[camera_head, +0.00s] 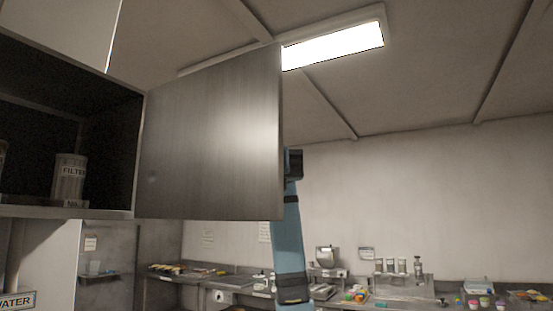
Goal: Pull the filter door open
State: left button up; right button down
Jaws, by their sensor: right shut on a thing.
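The filter door (210,135) is a flat brushed-metal panel. It stands swung out from the left-hand cabinet, hinged beside the opening, and the dark inside shows. A filter canister (69,180) with a "FILTER" label stands on the cabinet's shelf. My right gripper (290,164) is at the door's free edge, shut on the door at its far side. The door hides the fingertips and the exact spot they hold. My blue right arm comes up from below. My left gripper is not in view.
Another pale panel (70,27) hangs at the upper left. A ceiling light (335,45) is above. A long metal counter (400,301) along the back wall holds several containers and food items. The space right of the door is open.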

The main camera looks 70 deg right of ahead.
jog(key=shift+d, duration=0.15)
dwell(0.3)
jog(key=c, duration=1.2)
grip_release()
jog(key=v, duration=1.3)
jog(key=shift+d, duration=0.35)
jog(key=shift+w+r, duration=0.15)
